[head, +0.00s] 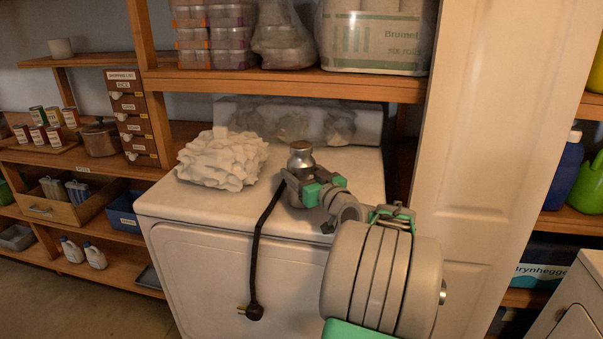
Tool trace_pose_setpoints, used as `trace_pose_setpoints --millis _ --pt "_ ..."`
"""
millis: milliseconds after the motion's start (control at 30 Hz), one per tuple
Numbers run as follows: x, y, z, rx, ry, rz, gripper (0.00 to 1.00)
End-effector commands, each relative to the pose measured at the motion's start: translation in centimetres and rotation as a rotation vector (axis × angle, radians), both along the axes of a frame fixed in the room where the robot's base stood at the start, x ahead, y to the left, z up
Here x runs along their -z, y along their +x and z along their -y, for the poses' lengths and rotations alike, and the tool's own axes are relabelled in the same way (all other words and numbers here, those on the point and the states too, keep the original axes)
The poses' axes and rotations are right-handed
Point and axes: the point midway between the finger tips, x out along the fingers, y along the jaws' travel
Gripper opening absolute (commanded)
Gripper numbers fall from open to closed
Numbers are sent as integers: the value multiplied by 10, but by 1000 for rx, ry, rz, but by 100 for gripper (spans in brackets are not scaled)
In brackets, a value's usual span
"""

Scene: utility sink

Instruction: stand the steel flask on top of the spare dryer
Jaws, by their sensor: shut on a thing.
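The steel flask (301,158) is a small silver bottle with a brownish cap. It looks upright over the white top of the dryer (345,165), in its middle part. My gripper (303,190), grey with green parts, is shut on the flask's body from the front right. The gripper and wrist hide part of the flask's lower body. Its base seems at or just above the dryer top; I cannot tell whether it touches.
A crumpled white cloth heap (222,158) lies on the dryer's left side. A black power cord (257,250) hangs down its front. A wooden shelf (290,83) with packages runs above the back. The dryer top right of the flask is clear.

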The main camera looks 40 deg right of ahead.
Motion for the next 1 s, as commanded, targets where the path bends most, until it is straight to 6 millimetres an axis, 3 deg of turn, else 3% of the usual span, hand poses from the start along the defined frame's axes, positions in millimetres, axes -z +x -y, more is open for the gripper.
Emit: trace_pose_setpoints --millis 433,467,700,1000 --pt "9 -1 0 0 -6 5 2" --pt "9 -1 0 1 -3 2 70" --pt "8 -1 0 1 -2 2 90" --pt "4 -1 0 1 -2 2 90"
